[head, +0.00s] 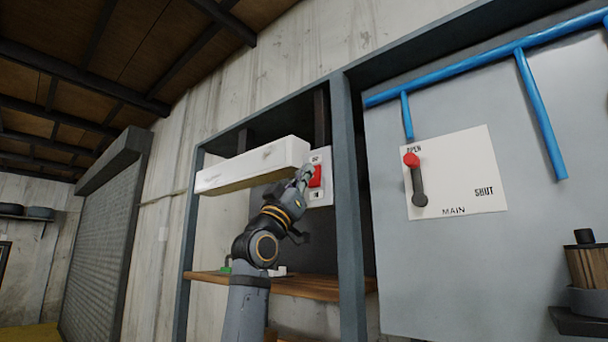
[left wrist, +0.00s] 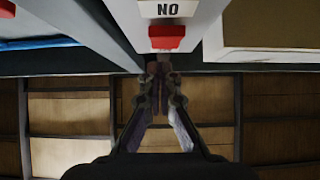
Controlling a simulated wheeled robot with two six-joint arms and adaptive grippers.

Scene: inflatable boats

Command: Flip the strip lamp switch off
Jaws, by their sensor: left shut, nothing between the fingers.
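The strip lamp switch is a red rocker (head: 315,176) on a white plate (head: 327,190), fixed beside the right end of the white strip lamp (head: 250,167). The rocker also shows in the left wrist view (left wrist: 167,37), by a label reading "NO", which looks like "ON" upside down. My left gripper (head: 304,173) is shut and empty, with its fingertips at the left side of the rocker in the head view. In the left wrist view the closed fingertips (left wrist: 160,68) are just below the rocker; I cannot tell if they touch it. My right gripper is not in view.
A blue-grey frame post (head: 350,220) stands right of the switch. Beyond it is a grey panel with a red-tipped MAIN lever (head: 415,180) and blue pipes (head: 540,115). A wooden shelf (head: 315,288) lies below, with small items on it.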

